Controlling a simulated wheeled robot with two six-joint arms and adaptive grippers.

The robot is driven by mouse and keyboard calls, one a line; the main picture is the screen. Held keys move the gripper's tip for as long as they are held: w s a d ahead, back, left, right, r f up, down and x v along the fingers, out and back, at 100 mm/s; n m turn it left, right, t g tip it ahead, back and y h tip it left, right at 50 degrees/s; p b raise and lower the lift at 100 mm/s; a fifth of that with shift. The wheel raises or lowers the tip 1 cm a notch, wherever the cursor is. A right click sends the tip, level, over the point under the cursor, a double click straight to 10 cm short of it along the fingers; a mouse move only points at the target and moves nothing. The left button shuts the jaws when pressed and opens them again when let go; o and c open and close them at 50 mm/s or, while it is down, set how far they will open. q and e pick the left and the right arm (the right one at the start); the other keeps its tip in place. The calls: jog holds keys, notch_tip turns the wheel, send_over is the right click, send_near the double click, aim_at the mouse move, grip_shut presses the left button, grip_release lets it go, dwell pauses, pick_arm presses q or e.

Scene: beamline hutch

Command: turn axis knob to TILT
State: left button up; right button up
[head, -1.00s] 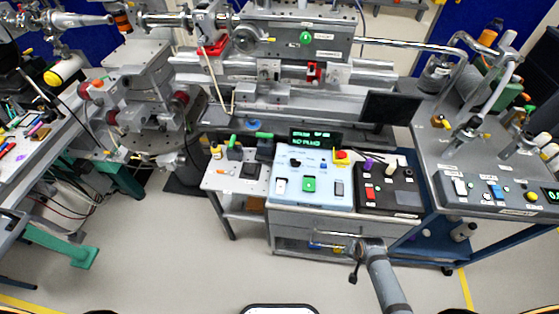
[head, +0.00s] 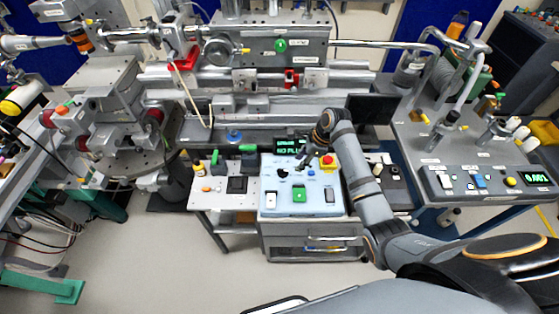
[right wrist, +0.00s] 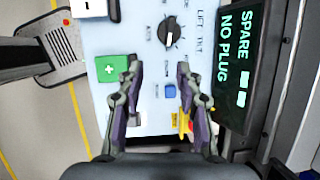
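The axis knob (right wrist: 171,31) is a black rotary knob on the pale blue control panel (head: 275,207), with small labels around it, LIFT and TILT among them. I cannot tell for sure which label its pointer faces. In the head view the knob (head: 283,172) is small, at the panel's left. My right gripper (right wrist: 158,66) is open and empty, its two fingers pointing towards the knob, which lies beyond and between the fingertips. In the head view my right gripper (head: 304,160) is over the panel's upper part. My left gripper is out of view.
On the panel are a green button (right wrist: 113,68), a blue button (right wrist: 170,91) and a red and yellow emergency stop (head: 327,160). A dark display (right wrist: 237,70) reading SPARE NO PLUG stands behind. A grey console (head: 485,180) is at right.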

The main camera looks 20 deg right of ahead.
jog(key=w+r+m, duration=0.1)
jog(key=w, duration=0.2)
send_over(284, 170)
jog(key=s+d, duration=0.2)
jog(key=shift+y, duration=0.3)
jog(key=f, duration=0.4)
jog(key=shift+w+d+f+p, duration=0.1)
jog(key=shift+w+f+p, duration=0.15)
jog(key=shift+p, duration=0.1)
jog(key=x, duration=0.4)
jog(key=shift+w+f, duration=0.15)
jog(key=shift+f, duration=0.35)
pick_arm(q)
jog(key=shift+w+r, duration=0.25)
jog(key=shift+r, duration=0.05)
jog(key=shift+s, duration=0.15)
pick_arm(e)
grip_shut()
